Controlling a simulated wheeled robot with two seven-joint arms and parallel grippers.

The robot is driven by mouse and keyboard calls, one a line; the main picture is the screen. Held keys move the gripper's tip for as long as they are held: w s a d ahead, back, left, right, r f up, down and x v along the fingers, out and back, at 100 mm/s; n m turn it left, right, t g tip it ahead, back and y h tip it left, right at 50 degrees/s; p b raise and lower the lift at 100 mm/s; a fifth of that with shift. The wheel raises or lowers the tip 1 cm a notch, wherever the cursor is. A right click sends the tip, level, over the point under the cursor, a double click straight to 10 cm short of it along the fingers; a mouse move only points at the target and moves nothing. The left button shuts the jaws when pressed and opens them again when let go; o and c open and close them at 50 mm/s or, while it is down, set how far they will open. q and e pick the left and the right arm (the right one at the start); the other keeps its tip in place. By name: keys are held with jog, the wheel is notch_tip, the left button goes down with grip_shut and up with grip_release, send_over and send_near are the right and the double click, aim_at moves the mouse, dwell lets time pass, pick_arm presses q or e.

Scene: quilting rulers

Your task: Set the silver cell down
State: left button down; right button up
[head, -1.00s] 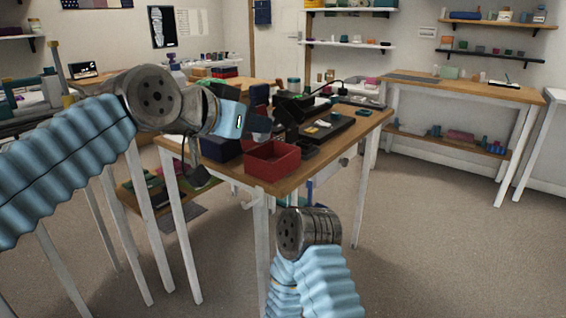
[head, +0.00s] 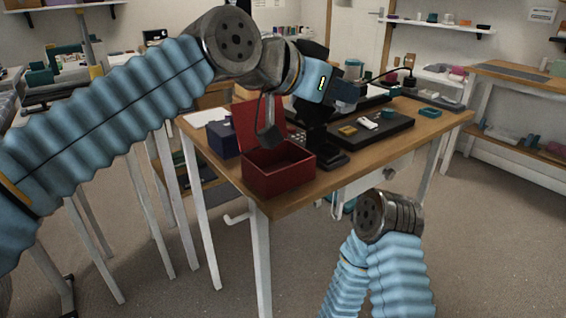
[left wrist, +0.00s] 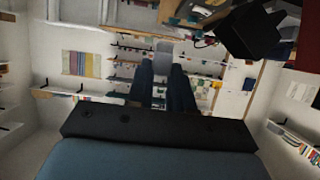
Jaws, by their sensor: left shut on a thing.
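My left gripper (head: 345,92) reaches in from the left above the table, pointing right, over the area behind the red box. In the left wrist view its two dark fingers (left wrist: 163,88) are closed on a plain grey block (left wrist: 163,54), which seems to be the silver cell; it shows between and beyond the fingertips. In the head view I cannot make out the cell for sure. My right arm shows at the lower right, in front of the table; its gripper is out of view.
The wooden table (head: 300,200) carries an open red box (head: 280,175), a navy box (head: 222,138), a black stand (head: 320,145), a black tray (head: 385,138) with small items, and a teal tray (head: 430,112). The stand is close below my left gripper. Bare wood shows along the front edge.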

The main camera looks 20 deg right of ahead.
pick_arm(q)
jog(key=w+a+f+b, duration=0.1)
jog(key=a+f, duration=0.1)
jog(key=a, duration=0.1)
jog(key=w+a+f+b, duration=0.1)
jog(key=a+f, duration=0.1)
jog(key=a, duration=0.1)
jog(key=w+a+f+b, duration=0.1)
jog(key=a+f, duration=0.1)
jog(key=f, duration=0.1)
jog(key=shift+a+f+b, duration=0.1)
jog(key=shift+a+b, duration=0.2)
jog(key=shift+a, duration=0.1)
jog(key=shift+w+a+f, duration=0.2)
jog(key=shift+a+f, duration=0.15)
jog(key=shift+a, duration=0.05)
jog(key=f, duration=0.1)
jog(key=f+b, duration=0.1)
jog(key=f, duration=0.2)
jog(key=shift+w+a+b, duration=0.1)
jog(key=shift+a+b, duration=0.25)
jog(key=shift+r, duration=0.1)
